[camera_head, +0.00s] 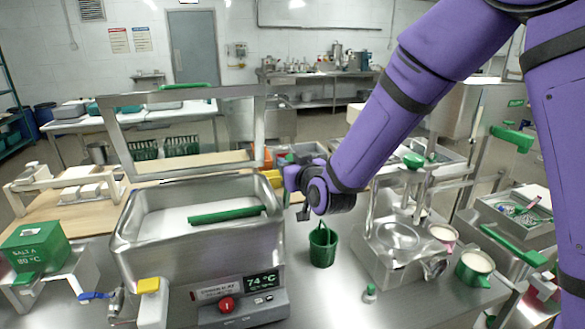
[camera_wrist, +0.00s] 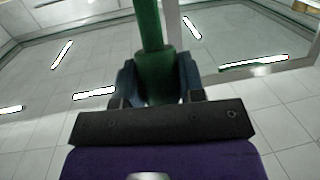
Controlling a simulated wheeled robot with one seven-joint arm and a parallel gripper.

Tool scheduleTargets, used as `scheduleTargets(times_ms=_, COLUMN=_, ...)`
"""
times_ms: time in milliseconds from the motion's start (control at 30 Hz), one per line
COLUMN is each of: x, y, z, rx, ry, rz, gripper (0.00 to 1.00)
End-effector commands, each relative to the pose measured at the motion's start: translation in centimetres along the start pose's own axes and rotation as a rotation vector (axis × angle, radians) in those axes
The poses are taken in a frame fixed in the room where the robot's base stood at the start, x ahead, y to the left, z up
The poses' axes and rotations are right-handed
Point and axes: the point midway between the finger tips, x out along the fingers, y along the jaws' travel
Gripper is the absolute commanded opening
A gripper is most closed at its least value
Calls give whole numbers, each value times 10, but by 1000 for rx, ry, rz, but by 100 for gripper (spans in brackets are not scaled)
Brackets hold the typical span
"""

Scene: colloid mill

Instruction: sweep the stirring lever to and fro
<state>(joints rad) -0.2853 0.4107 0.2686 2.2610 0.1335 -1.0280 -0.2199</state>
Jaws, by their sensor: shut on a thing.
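My gripper (camera_head: 291,173) is at the right rear corner of the steel vat, above the counter. In the wrist view my gripper (camera_wrist: 160,85) has both dark fingers shut around a green rod, the stirring lever (camera_wrist: 150,28), which runs up and away between them. In the head view my gripper and wrist mostly hide the lever. The steel vat (camera_head: 205,247) holds a white liquid (camera_head: 170,222), with a green bar (camera_head: 227,214) lying across it. The vat's front display (camera_head: 262,281) reads 74 °C.
A green bucket (camera_head: 322,243) stands right of the vat, below my wrist. A steel stand with a basin (camera_head: 392,262) and a green-banded cup (camera_head: 474,266) are farther right. A steel frame (camera_head: 185,95) rises behind the vat. A green salt box (camera_head: 36,245) is at left.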

Motion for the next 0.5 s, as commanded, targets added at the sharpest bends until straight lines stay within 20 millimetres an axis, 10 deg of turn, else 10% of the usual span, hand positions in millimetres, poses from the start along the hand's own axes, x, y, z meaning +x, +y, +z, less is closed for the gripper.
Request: scheduleTargets(times_ms=500, x=58, y=9, z=-16, rx=54, ry=-357, rz=-23, gripper=0)
